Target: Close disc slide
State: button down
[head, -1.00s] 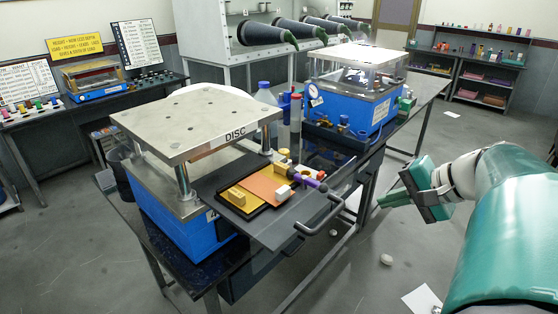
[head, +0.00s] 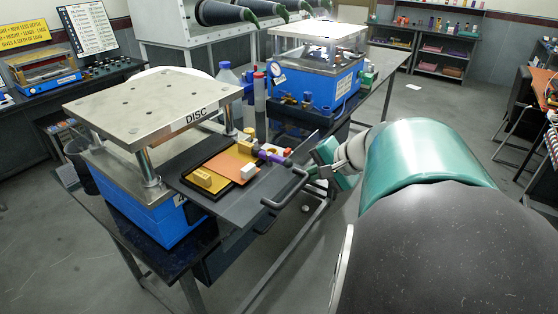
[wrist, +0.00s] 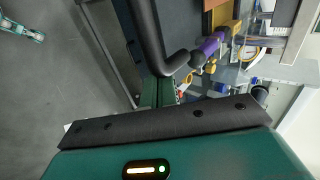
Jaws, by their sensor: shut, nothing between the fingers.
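The press marked DISC (head: 165,110) has a blue base and a metal top plate on posts. Its dark grey slide (head: 258,192) sticks out of the front, with a black bar handle (head: 286,193) on its outer edge. My green gripper (head: 314,172) is shut and empty, close beside the handle's far end. In the wrist view the fingers (wrist: 160,92) point toward the handle's bend (wrist: 172,62); I cannot tell whether they touch.
A second blue press (head: 318,80) stands farther back on the same bench (head: 375,90). Bottles (head: 227,78) stand between the presses. A glovebox (head: 200,40) is behind, and shelves (head: 430,50) line the back wall. The floor (head: 425,120) to the right is open.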

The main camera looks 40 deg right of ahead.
aim_at(232, 144)
jog(key=shift+w+a, duration=0.1)
jog(key=shift+w, duration=0.1)
jog(key=w+a, duration=0.2)
jog(key=w, duration=0.5)
jog(key=w+a, duration=0.3)
jog(key=w, duration=0.4)
jog(key=w+a, duration=0.2)
jog(key=w, duration=0.5)
jog(key=shift+w+a, duration=0.2)
jog(key=shift+w, duration=0.05)
jog(key=shift+w+a+r, duration=0.2)
